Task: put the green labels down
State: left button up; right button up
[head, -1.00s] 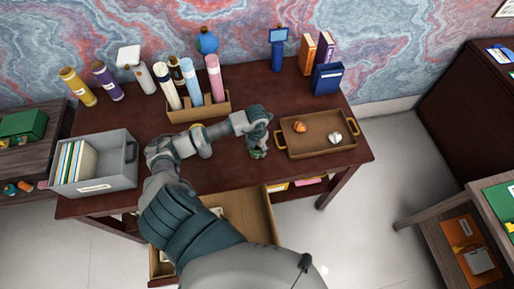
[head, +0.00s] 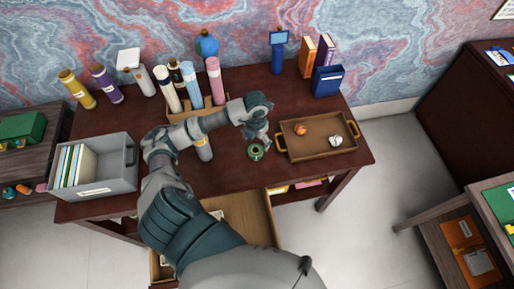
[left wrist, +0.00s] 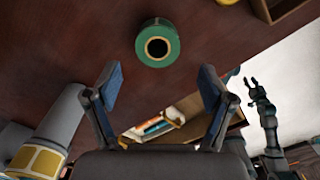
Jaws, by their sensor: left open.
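The green labels, a small roll with a dark hole, stand on the dark red desk (head: 225,172) just left of the brown tray; the roll (head: 256,152) is clear of other things. In the left wrist view the roll (left wrist: 158,43) shows beyond and between my spread fingers, apart from both. My left gripper (head: 262,134) is open and empty, just behind and above the roll in the head view; its fingers show in the left wrist view (left wrist: 158,88). My right gripper (left wrist: 243,82) seems to show small at the right of the wrist view; its jaws are unclear.
The brown tray (head: 291,155) holds an orange thing and a whitish thing. A grey bin (head: 117,179) with files stands at the left. Tubes in a wooden holder and several bottles stand at the back. A drawer (head: 262,217) is open at the desk's front.

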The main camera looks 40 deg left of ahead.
pick_arm(q)
notch_tip(320, 180, up, 4)
jog(key=shift+d+r, duration=0.1)
jog(key=shift+r, duration=0.15)
pick_arm(e)
jog(key=shift+w+a, duration=0.15)
jog(key=shift+a, duration=0.7)
jog(key=shift+d, duration=0.1)
